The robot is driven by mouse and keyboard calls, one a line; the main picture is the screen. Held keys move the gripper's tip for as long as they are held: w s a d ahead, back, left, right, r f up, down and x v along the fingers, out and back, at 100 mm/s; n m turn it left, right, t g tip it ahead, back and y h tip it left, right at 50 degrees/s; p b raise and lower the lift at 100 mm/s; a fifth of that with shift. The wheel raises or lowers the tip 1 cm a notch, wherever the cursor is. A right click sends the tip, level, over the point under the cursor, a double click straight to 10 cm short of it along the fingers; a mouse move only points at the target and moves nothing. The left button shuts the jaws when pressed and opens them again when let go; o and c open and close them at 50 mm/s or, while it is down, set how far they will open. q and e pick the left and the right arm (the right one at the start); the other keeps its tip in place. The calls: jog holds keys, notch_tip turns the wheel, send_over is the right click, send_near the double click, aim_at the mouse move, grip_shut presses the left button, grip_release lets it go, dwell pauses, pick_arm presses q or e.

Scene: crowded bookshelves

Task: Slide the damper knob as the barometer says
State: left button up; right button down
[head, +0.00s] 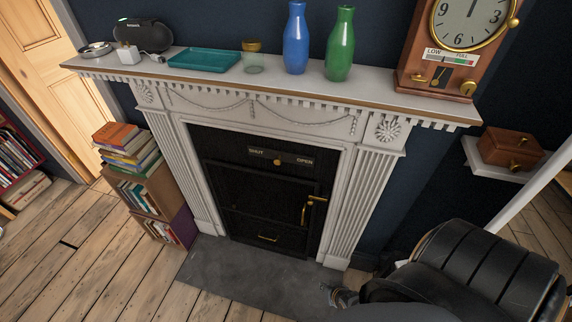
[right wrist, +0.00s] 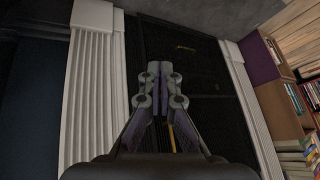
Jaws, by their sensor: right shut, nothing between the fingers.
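The damper knob (head: 277,162) is a small brass ball on a dark plate (head: 295,158) lettered SHUT at left and OPEN at right. It sits near the plate's middle, above the black fireplace door. No instrument is clearly a barometer. A wooden case (head: 415,65) with a round white dial (head: 468,22) stands at the mantel's right end, with a LOW–FULL scale (head: 447,57) below the dial. My right gripper (head: 327,291) is low in front of the hearth, away from the knob. In the right wrist view its fingers (right wrist: 160,72) are together and empty. My left gripper is not visible.
The mantel (head: 290,88) holds a blue vase (head: 296,40), a green vase (head: 340,45), a glass jar (head: 252,58) and a teal tray (head: 204,61). A brass lever handle (head: 309,207) sticks out from the fireplace door. Stacked books (head: 130,150) stand left; a black padded seat (head: 475,275) stands right.

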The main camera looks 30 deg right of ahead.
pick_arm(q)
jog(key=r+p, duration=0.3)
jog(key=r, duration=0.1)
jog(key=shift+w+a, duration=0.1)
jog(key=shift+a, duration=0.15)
pick_arm(e)
jog(key=w+d+r+m+t+h, duration=0.1)
jog(key=w+r+m+t, duration=0.2)
jog(key=r, duration=0.9)
jog(key=w+d+r+m+t+h, duration=0.1)
jog(key=w+r+m+t, duration=0.2)
jog(key=w+r+m, duration=0.3)
jog(key=w+d+r+m+t, duration=0.2)
jog(key=w+r+m, duration=0.3)
jog(key=w+r, duration=0.5)
notch_tip(320, 180, up, 9)
jog(key=shift+w+r+t+h, duration=0.1)
jog(key=shift+w+t+h, duration=0.25)
jog(key=shift+t, duration=0.55)
jog(key=b, duration=0.1)
send_near(281, 158)
jog(key=w+d, duration=0.2)
jog(key=w, duration=0.1)
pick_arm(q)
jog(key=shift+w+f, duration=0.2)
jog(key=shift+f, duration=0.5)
pick_arm(e)
jog(key=shift+w+a, duration=0.6)
